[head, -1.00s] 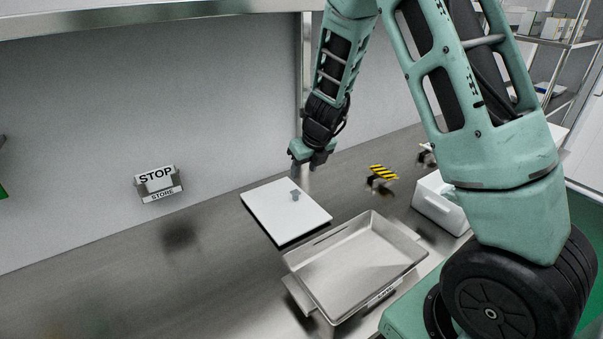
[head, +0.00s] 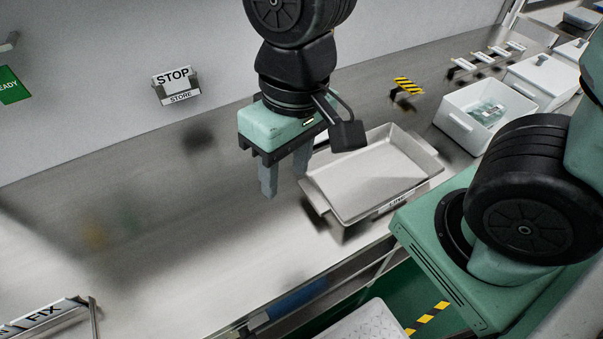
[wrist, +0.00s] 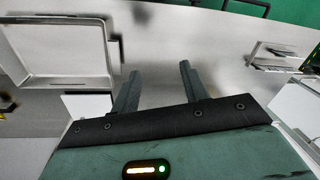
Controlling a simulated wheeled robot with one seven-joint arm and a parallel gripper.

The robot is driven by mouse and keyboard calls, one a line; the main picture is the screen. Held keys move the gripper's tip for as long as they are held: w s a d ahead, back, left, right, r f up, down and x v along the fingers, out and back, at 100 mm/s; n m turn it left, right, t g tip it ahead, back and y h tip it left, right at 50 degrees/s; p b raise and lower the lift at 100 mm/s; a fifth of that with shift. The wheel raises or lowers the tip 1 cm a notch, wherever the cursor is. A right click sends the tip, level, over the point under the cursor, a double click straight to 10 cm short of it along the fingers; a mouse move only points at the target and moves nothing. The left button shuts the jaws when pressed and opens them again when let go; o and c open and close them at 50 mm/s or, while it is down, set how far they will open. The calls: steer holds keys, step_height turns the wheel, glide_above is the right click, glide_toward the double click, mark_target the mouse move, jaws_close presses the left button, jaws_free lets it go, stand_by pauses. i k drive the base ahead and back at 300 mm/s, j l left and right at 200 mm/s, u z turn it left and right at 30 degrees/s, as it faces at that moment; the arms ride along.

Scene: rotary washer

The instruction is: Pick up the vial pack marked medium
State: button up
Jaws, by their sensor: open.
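No marking that reads medium is legible in either view. An open white bin (head: 462,125) at the right of the head view holds a clear, bluish pack with a white label (head: 489,114), too small to read. My gripper (head: 285,178) is open and empty, above the bench and left of the metal tray (head: 316,201). The bin is well to its right, beyond the tray. In the wrist view my gripper (wrist: 158,70) shows two parted fingers with nothing between them, over bare bench.
The tray is empty. A lidded white box (head: 542,80) stands behind the bin.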

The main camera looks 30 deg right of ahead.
mark_target(489, 112)
steer(key=k+z, duration=0.1)
steer(key=z, duration=0.4)
steer(key=l+z, duration=0.15)
steer(key=z, duration=0.35)
steer(key=k+l+z, duration=0.1)
steer(key=z, duration=0.4)
